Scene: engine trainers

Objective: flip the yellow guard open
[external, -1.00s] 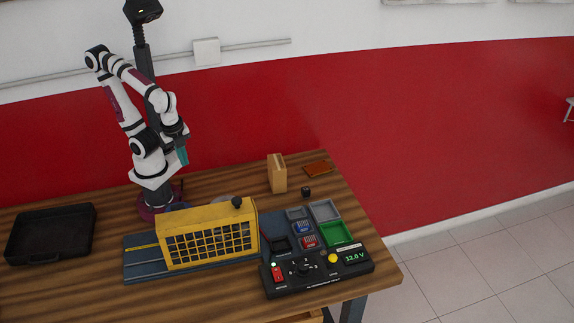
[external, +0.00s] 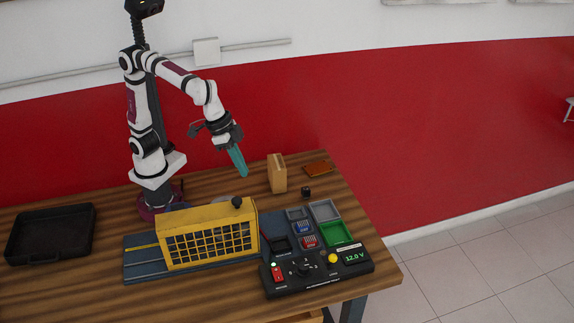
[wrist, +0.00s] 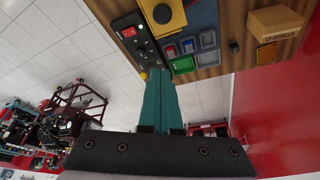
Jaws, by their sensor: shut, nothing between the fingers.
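The yellow guard (external: 205,215) stands upright on the blue-grey base plate at the middle of the bench, its mesh front facing the camera and a black knob (external: 237,202) on its top right corner. Part of the yellow guard (wrist: 170,18) also shows at the top of the wrist view, with the black knob (wrist: 162,14) in front of it. My gripper (external: 243,174) is above the bench behind the guard, to its upper right, tilted downward with teal fingers. The fingers are together, empty and apart from the guard. What lies behind the mesh is mostly hidden.
A black control box (external: 316,270) with a red switch and display stands at the front right. Small coloured trays (external: 337,232) lie behind it. A wooden box (external: 277,174) stands near my gripper. A black tray (external: 50,233) is at far left.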

